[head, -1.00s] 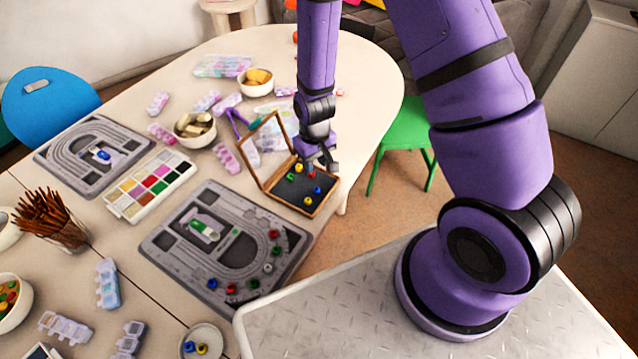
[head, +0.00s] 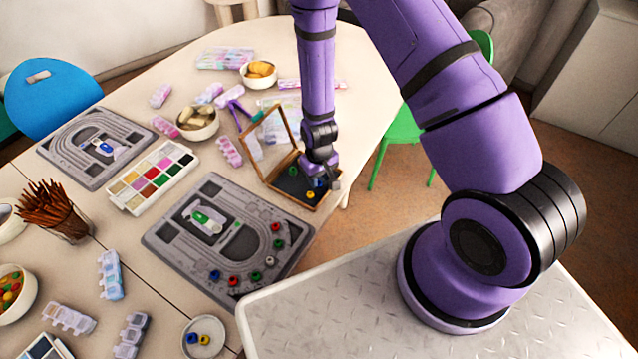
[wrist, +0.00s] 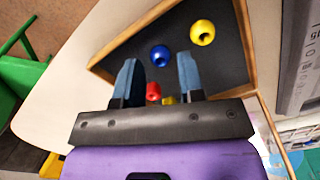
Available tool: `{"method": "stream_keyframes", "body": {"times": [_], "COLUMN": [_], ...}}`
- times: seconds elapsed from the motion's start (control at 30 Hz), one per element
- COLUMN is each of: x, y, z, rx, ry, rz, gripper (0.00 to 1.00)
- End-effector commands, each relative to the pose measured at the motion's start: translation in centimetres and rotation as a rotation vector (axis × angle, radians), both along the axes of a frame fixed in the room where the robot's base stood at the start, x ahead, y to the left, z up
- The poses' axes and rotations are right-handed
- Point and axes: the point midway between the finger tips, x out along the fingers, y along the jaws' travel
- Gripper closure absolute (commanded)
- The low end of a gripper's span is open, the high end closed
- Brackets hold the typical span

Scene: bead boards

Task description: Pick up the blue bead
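A blue bead (wrist: 161,55) lies on the dark floor of an open wooden box (head: 266,178). In the wrist view it sits just beyond my fingertips, a little right of the left finger. In the head view this blue bead (head: 318,184) shows close to my gripper (head: 325,180), which partly covers the box. My gripper (wrist: 159,72) is open, with its two fingers apart and nothing held. A red bead (wrist: 153,91) shows between the fingers, and a yellow bead (wrist: 202,32) lies to the right of the blue one. Another yellow bead (wrist: 168,100) is partly hidden by my gripper.
The box has low wooden walls and a raised lid (head: 272,125). A grey bead board (head: 172,262) with several beads is left of the box. A small dish (head: 204,352) holds a blue and a yellow bead. A paint set (head: 118,195), bowls and pill boxes crowd the table.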

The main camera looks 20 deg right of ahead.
Motion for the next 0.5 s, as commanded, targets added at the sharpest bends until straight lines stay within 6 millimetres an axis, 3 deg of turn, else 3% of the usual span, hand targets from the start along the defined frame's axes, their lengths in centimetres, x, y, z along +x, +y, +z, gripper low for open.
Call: {"method": "stream_keyframes", "body": {"times": [0.17, 0.43, 0.47, 0.5], "x": [0.0, 0.0, 0.0, 0.0], "y": [0.0, 0.0, 0.0, 0.0], "z": [-1.6, -1.8, -1.8, -1.8], "rx": [0.0, 0.0, 0.0, 0.0], "ry": [0.001, 0.0, 0.0, 0.0], "rz": [0.0, 0.001, 0.001, 0.001], "gripper": [0.64, 0.64, 0.66, 0.75]}}
